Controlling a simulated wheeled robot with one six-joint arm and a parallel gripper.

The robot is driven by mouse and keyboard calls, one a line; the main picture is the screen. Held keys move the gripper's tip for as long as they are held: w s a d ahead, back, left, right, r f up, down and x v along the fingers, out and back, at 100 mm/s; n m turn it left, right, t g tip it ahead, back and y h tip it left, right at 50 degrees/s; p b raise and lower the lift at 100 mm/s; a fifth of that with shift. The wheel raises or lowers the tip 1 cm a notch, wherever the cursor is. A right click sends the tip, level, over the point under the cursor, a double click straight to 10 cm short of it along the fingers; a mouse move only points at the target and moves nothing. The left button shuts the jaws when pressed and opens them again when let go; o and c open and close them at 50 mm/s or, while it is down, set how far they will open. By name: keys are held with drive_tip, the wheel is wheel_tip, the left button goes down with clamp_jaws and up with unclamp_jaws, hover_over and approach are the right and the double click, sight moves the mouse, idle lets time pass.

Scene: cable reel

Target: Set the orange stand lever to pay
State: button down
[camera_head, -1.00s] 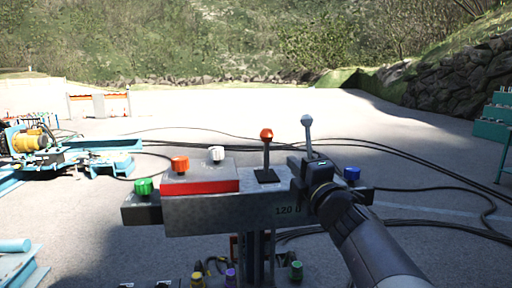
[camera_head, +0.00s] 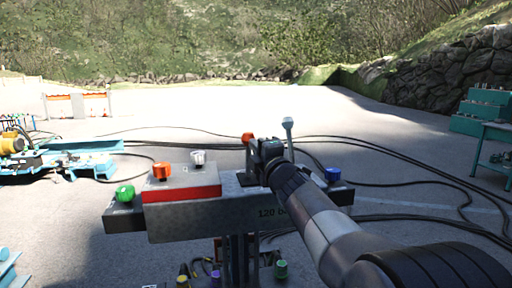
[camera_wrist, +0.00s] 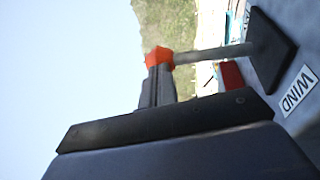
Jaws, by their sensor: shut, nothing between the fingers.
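The orange lever (camera_head: 247,137) stands on top of the grey stand panel (camera_head: 190,218), its shaft mostly hidden behind my gripper in the head view. In the wrist view, its orange knob (camera_wrist: 157,56) sits right at the tips of my gripper (camera_wrist: 158,75). The grey shaft runs right to a dark base plate (camera_wrist: 272,50). A "WIND" label (camera_wrist: 299,90) shows beside that plate; no pay label is readable. My gripper (camera_head: 262,148) is shut and empty, close against the right side of the lever. I cannot tell whether it touches the knob.
A blue knob (camera_head: 333,174) is at the panel's right end. Black cables (camera_head: 420,160) lie on the ground.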

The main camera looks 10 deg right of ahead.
drive_tip(key=shift+r, duration=0.1)
drive_tip(key=shift+g, duration=0.8)
drive_tip(key=w+p, duration=0.2)
drive_tip(key=p, duration=0.1)
drive_tip(key=w+r+p, duration=0.1)
drive_tip(key=w+p, duration=0.1)
drive_tip(key=p, duration=0.2)
drive_tip(key=shift+w, duration=0.25)
